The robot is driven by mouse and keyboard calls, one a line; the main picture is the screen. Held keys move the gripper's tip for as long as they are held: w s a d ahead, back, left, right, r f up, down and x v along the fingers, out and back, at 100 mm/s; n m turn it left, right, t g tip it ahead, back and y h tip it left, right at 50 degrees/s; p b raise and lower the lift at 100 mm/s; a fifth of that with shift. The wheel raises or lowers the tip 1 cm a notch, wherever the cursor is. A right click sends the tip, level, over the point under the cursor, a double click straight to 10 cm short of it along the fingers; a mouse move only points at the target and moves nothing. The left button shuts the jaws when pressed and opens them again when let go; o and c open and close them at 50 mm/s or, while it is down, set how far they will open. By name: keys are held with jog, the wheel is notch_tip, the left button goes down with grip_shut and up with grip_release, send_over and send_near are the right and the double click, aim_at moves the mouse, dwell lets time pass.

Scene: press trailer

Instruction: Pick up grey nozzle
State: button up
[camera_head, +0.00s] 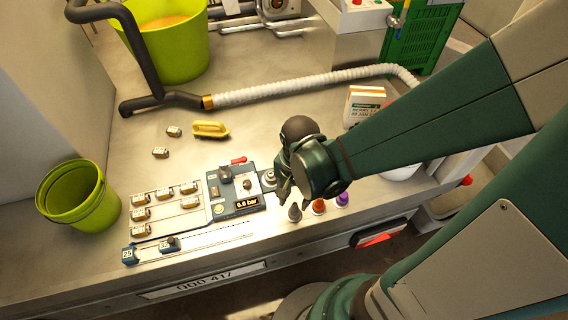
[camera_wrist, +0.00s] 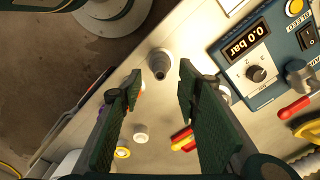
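The grey nozzle (camera_head: 294,213) stands near the front edge of the worktop, at the left end of a short row of nozzles. In the wrist view the grey nozzle (camera_wrist: 160,63) appears from above, in the gap at the fingertips and touching neither finger. My gripper (camera_head: 284,192) is just above and behind it in the head view, partly hidden by my own wrist. In the wrist view my gripper (camera_wrist: 159,76) is open, with its two dark green fingers wide apart and nothing held.
An orange nozzle (camera_head: 319,206) and a purple nozzle (camera_head: 343,199) stand just right of the grey one. A control panel with a 0.0 bar display (camera_head: 247,203) lies to the left. A green bucket (camera_head: 80,192) stands further left. The worktop's front edge is close.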

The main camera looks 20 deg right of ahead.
aim_at(295, 204)
jog(key=shift+f+b, duration=0.9)
jog(key=shift+f, duration=1.2)
jog(key=shift+c, duration=0.3)
grip_shut()
